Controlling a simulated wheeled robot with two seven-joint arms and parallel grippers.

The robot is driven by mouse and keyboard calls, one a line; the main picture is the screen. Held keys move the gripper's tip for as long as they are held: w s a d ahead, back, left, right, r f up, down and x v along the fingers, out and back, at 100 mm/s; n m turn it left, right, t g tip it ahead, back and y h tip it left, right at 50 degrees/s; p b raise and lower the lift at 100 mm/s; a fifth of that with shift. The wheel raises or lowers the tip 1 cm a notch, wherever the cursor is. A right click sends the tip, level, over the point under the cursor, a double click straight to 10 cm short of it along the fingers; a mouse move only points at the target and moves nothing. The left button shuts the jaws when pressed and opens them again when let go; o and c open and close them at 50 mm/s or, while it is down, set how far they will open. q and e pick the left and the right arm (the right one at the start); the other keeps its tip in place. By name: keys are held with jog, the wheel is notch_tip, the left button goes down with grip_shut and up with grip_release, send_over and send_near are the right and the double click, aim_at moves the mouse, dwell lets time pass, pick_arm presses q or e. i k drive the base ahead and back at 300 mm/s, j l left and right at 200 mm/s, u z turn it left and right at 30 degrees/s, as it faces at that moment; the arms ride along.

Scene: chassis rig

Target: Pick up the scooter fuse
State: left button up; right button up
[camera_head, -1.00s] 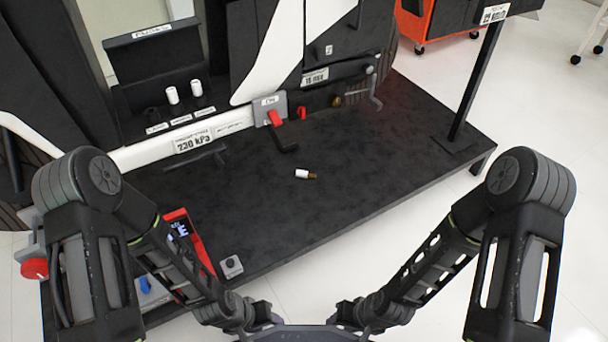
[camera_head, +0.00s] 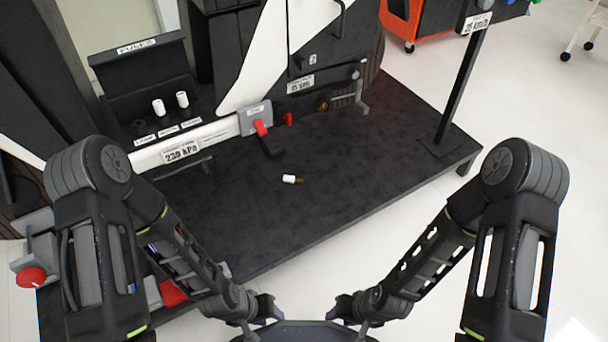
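A small white cylinder with a brass-coloured end, a loose fuse (camera_head: 290,179), lies on its side on the black platform (camera_head: 345,165). Two more white cylinders, a left one (camera_head: 158,107) and a right one (camera_head: 182,99), stand upright in the black fuse box (camera_head: 140,72) at the upper left. The small labels in front of them are too small to read, so I cannot tell which is the scooter fuse. My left gripper (camera_head: 270,309) and my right gripper (camera_head: 340,307) are low in the view, well short of all fuses. Their finger gaps are unclear.
A grey block with a red lever (camera_head: 261,127) and a pressure sign (camera_head: 181,150) edge the chassis behind the platform. A black post (camera_head: 457,85) rises at the platform's right. A red knob (camera_head: 30,277) is at the lower left.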

aim_at(286, 177)
jog(key=i+l+z, duration=0.15)
jog(key=i+l, duration=0.15)
jog(key=l, duration=0.2)
jog(key=i+l+z, duration=0.15)
jog(key=i+l, duration=0.15)
jog(key=l, duration=0.2)
